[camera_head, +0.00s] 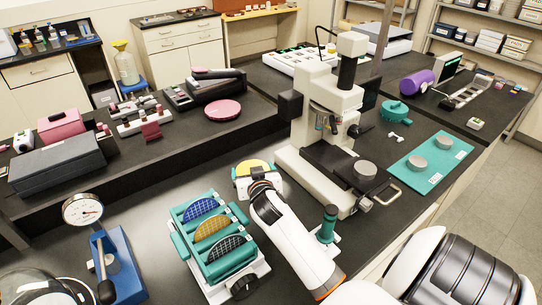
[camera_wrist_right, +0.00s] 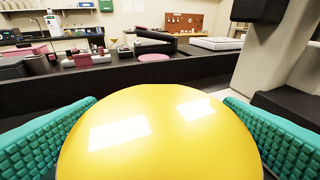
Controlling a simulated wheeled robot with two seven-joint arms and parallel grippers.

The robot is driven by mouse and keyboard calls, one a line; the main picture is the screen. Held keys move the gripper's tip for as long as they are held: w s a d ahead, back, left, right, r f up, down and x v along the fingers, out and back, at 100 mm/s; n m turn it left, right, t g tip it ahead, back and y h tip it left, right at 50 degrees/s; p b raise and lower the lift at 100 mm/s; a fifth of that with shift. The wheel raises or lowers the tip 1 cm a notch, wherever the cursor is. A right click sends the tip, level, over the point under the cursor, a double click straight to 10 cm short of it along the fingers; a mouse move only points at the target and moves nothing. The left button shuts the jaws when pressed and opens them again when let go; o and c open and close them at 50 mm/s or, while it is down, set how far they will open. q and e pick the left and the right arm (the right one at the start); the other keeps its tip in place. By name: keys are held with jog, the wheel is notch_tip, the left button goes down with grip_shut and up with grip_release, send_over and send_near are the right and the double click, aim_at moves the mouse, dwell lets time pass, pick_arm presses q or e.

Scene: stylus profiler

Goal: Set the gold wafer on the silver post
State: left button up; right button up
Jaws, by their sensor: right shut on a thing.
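My right gripper (camera_head: 256,183) is shut on a round, shiny gold wafer (camera_wrist_right: 160,135). In the right wrist view the wafer lies between two ribbed teal finger pads. In the head view the wafer (camera_head: 250,166) shows beyond the wrist, behind the teal wafer rack and left of the microscope-like instrument. One silver post (camera_head: 365,170), a short grey cylinder, stands on the instrument's black stage. Similar grey cylinders (camera_head: 417,164) (camera_head: 443,142) stand on a teal mat; I cannot tell which is the task's post. The wafer is well left of all of them. My left gripper is out of view.
The teal rack (camera_head: 228,262) holds blue, orange and dark patterned wafers. The white instrument (camera_head: 325,110) rises between my right gripper and the teal mat (camera_head: 455,155). A teal-handled tool (camera_head: 327,225) stands right of my forearm. A dial gauge stand (camera_head: 110,265) is at left.

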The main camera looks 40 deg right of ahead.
jog(key=shift+m+g+h, duration=0.5)
jog(key=shift+m+h, duration=0.3)
jog(key=shift+h, duration=0.1)
jog(key=d+f, duration=0.1)
jog(key=s+d+f, duration=0.1)
jog(key=d+f, duration=0.1)
jog(key=s+d+f+p, duration=0.1)
jog(key=d, duration=0.1)
jog(key=shift+d+f, duration=0.1)
jog(key=shift+f, duration=0.3)
jog(key=shift+d+f, duration=0.2)
jog(key=shift+f, duration=0.1)
pick_arm(q)
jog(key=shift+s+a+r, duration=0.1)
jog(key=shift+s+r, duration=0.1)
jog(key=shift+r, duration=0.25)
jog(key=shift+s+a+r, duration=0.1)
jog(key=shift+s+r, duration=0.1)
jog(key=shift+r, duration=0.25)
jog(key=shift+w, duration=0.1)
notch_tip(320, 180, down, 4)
jog(key=b, duration=0.4)
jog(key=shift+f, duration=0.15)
pick_arm(e)
notch_tip(320, 180, down, 5)
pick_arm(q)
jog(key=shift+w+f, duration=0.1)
pick_arm(e)
jog(key=shift+f, duration=0.25)
